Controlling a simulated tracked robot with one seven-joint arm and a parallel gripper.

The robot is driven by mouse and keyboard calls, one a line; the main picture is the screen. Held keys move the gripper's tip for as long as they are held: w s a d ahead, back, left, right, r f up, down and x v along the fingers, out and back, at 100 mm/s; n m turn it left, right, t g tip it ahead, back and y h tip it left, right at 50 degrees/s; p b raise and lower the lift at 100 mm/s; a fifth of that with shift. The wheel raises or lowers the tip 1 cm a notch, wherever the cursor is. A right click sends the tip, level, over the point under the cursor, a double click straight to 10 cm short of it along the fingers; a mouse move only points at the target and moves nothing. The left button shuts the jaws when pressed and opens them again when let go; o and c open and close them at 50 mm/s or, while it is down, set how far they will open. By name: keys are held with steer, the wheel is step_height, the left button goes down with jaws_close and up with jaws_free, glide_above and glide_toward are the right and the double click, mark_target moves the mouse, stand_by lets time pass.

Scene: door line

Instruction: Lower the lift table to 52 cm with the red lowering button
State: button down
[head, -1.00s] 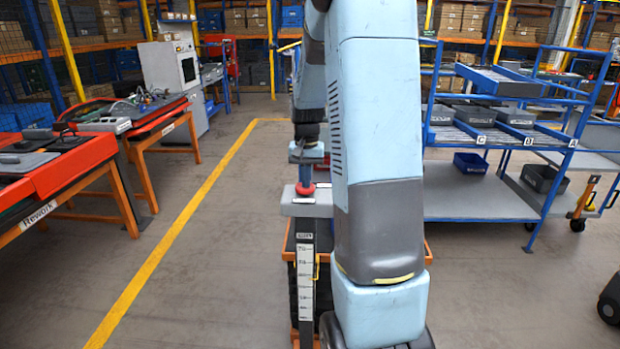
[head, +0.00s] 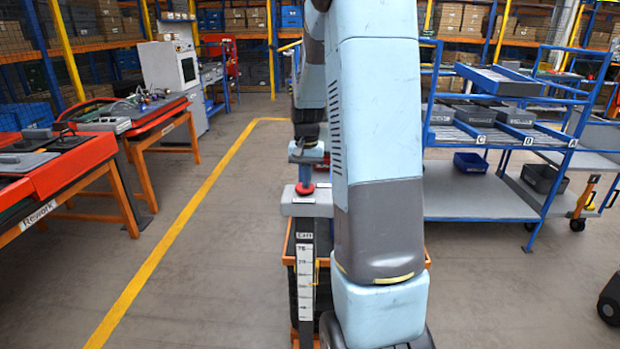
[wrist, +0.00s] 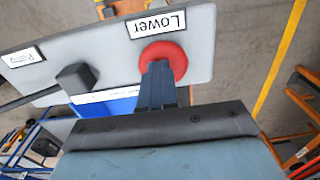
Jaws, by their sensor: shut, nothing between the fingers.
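The red lowering button (wrist: 163,60) sits on a grey control box (wrist: 200,40) beside a "Lower" label (wrist: 157,24). My gripper (wrist: 158,68) is shut and empty, its fingertips over the near part of the button. They look to be at or touching it; I cannot tell how far it is pressed. In the head view the button (head: 305,188) shows under my gripper (head: 305,180). The lift table (head: 290,258), orange-edged, stands below, mostly hidden by my arm. Its upright height scale (head: 305,275) has a yellow pointer (head: 317,271); the exact reading is too small to tell.
A blue rack trolley (head: 480,205) stands at right, orange-legged rework benches (head: 70,180) at left. The floor by the yellow line (head: 190,210) is clear.

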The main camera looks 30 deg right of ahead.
steer(key=shift+s+f, duration=0.25)
steer(key=shift+f, duration=0.15)
steer(key=shift+r, duration=0.1)
steer(key=shift+w+r, duration=0.15)
steer(key=shift+r, duration=0.05)
step_height(320, 180, up, 14)
stand_by(0.6)
steer(key=shift+w+d, duration=0.1)
stand_by(1.2)
stand_by(0.5)
steer(key=shift+w+a+r, duration=0.15)
steer(key=shift+a+r, duration=0.35)
steer(key=shift+r, duration=0.35)
